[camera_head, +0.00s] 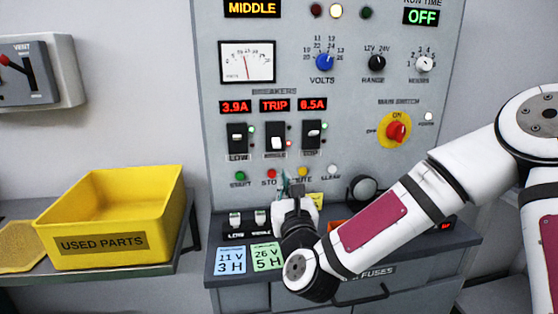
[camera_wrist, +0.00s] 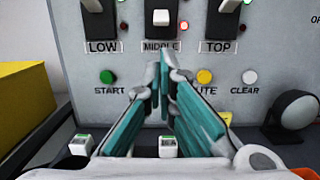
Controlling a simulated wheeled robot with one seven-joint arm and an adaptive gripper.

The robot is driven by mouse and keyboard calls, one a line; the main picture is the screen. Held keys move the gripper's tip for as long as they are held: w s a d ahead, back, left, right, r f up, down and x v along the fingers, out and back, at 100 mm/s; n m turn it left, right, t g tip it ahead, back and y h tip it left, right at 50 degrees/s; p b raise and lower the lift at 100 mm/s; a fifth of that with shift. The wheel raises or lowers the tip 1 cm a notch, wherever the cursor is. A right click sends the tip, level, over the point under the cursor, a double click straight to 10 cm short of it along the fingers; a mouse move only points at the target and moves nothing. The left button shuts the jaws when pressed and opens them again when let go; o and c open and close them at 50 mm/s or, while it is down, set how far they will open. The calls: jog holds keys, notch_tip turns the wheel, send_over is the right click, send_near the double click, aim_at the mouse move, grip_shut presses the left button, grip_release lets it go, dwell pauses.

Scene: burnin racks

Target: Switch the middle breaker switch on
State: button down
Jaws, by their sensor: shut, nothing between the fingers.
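The middle breaker switch (camera_head: 275,137) is a black plate with a white lever, between the LOW switch (camera_head: 237,137) and the TOP switch (camera_head: 312,134). Its lever sits lower than the other two, its display (camera_head: 275,105) reads TRIP, and a red lamp glows beside it. In the wrist view the middle lever (camera_wrist: 161,18) shows just above the MIDDLE label. My gripper (camera_wrist: 165,68) is shut and empty, its fingertips below that label and in front of the button row. In the head view my gripper (camera_head: 289,182) is below the middle switch, partly hidden by my wrist.
Green, red, yellow and white buttons line the panel under the breakers. Small LOW and MIDDLE modules (camera_head: 247,221) stand on the ledge below. A yellow USED PARTS bin (camera_head: 115,220) is at left.

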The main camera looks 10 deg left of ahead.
aim_at(276, 146)
jog(key=shift+w, duration=0.1)
jog(key=x, duration=0.9)
jog(key=shift+w+a+r+b, duration=0.1)
jog(key=shift+w+a+b, duration=0.1)
jog(key=shift+w+b, duration=0.15)
jog(key=shift+s+d+r+g+p, duration=0.15)
jog(key=shift+g+p, duration=0.25)
jog(key=shift+p, duration=0.65)
jog(key=shift+s+a+r+g+p, duration=0.1)
jog(key=shift+s+r+g+p, duration=0.25)
jog(key=shift+p, duration=0.7)
jog(key=shift+w, duration=0.1)
jog(key=shift+s+d+r+g+h+p, duration=0.1)
jog(key=shift+s+r+g+h+p, duration=0.45)
jog(key=shift+p, duration=1.65)
jog(key=shift+w+d+r+g+h+p, duration=0.15)
jog(key=shift+r+g+p, duration=0.85)
jog(key=shift+p, duration=1.15)
jog(key=shift+s+a+r+g+h+p, duration=0.1)
jog(key=shift+s+r+g+h+p, duration=0.25)
jog(key=shift+g+p, duration=1.3)
jog(key=shift+w+t+p, duration=0.15)
jog(key=shift+t+p, duration=0.4)
